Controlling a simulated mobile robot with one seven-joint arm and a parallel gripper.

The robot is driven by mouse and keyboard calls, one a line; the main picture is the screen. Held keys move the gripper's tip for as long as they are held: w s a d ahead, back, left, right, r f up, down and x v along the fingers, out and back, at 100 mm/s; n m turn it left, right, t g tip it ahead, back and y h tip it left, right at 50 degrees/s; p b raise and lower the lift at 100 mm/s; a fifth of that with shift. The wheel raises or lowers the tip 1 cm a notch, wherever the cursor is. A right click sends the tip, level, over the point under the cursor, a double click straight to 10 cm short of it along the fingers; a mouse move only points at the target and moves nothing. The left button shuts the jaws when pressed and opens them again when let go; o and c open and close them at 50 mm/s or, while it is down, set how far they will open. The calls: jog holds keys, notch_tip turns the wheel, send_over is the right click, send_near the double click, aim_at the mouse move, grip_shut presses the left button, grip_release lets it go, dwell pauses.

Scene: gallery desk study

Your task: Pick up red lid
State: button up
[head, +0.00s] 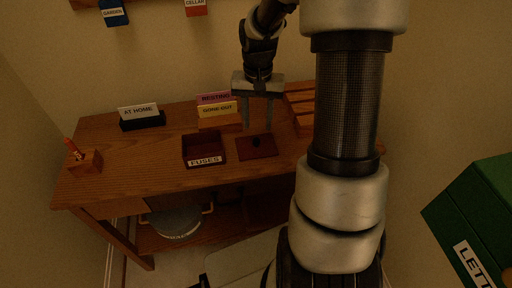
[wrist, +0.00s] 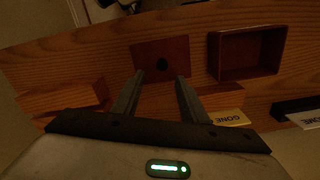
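The red lid (head: 265,147) is a flat dark-red square with a small black knob at its middle. It lies on the wooden desk, right of the open red box labelled FUSES (head: 204,150). In the wrist view the lid (wrist: 174,50) lies just beyond my fingertips, its knob between their lines, and the open box (wrist: 246,72) is to its right. My gripper (head: 258,128) is open and empty, pointing down above the lid. The wrist view shows both fingers (wrist: 160,76) spread apart. I cannot tell the exact height above the lid.
The AT HOME sign (head: 138,112) is at the back left. A wooden rack (head: 300,102) stands right of my gripper. A wooden block with a red-orange item (head: 86,160) is at the left end.

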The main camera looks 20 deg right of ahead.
aim_at(256, 139)
jog(key=f, duration=0.2)
jog(key=f+b, duration=0.1)
jog(key=f, duration=0.3)
jog(key=shift+s+a+f, duration=0.2)
jog(key=shift+a, duration=0.05)
grip_shut()
